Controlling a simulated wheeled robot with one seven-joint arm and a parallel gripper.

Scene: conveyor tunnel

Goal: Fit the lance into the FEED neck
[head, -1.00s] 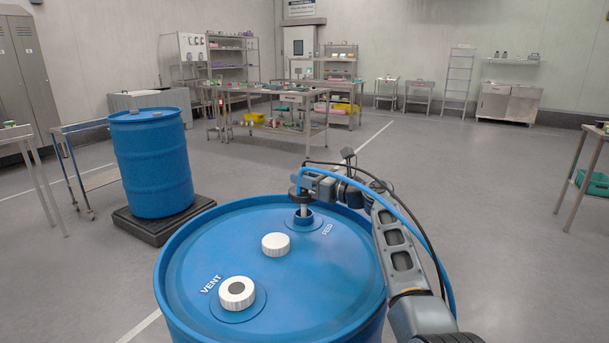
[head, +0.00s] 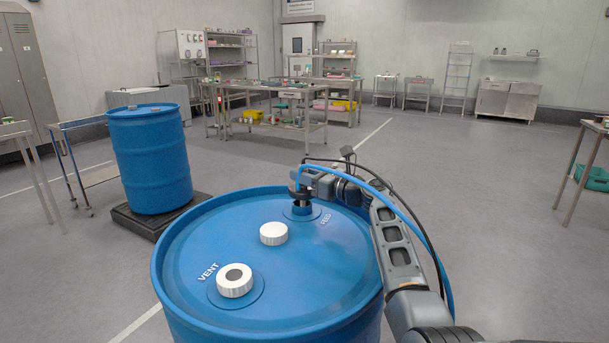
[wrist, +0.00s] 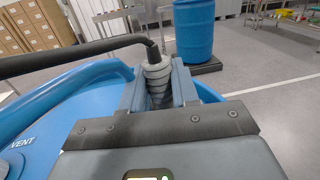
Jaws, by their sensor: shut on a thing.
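The blue drum (head: 270,290) has a FEED neck (head: 301,209) near its far rim, with a FEED label beside it. My gripper (head: 302,188) is right above this neck. In the wrist view my gripper (wrist: 160,88) is shut on the lance (wrist: 158,75), whose grey ribbed head sits between both fingers with a black hose from its top. In the head view the lance's dark collar (head: 297,191) is just above the neck. The shaft points down into the neck; its lower end is hidden. The fit of collar to neck cannot be told.
A second blue drum (head: 150,160) stands on a black pallet (head: 150,221) at the left. Open floor lies to the right.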

